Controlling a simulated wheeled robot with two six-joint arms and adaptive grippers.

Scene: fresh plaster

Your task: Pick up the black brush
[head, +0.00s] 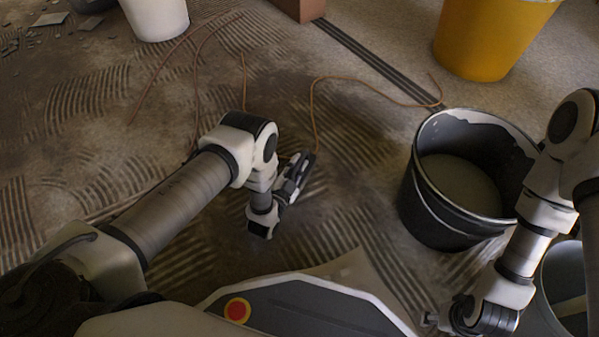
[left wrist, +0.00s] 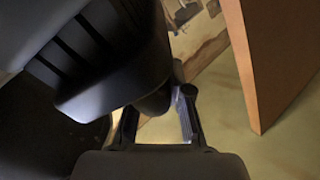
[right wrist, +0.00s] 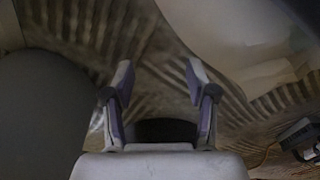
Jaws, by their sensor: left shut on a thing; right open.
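My left gripper (head: 302,163) is low over the floor in the middle of the head view. It is shut on a dark thing, which I take to be the black brush (left wrist: 120,75). In the left wrist view this thing is large and close at the upper left and reaches down between the fingers (left wrist: 158,115). In the head view the brush is too dark and small to make out apart from the gripper. My right gripper (head: 432,319) is at the lower right of the head view; in the right wrist view its fingers (right wrist: 158,78) are apart with nothing between them.
A black bucket (head: 420,205) with grey contents stands right of my left gripper. Another bucket (head: 557,270) is partly hidden at the lower right. A yellow bucket (head: 490,38), a white bucket (head: 157,18) and a brown box (head: 298,8) stand farther back. Thin brown cable (head: 345,80) lies on the ridged floor.

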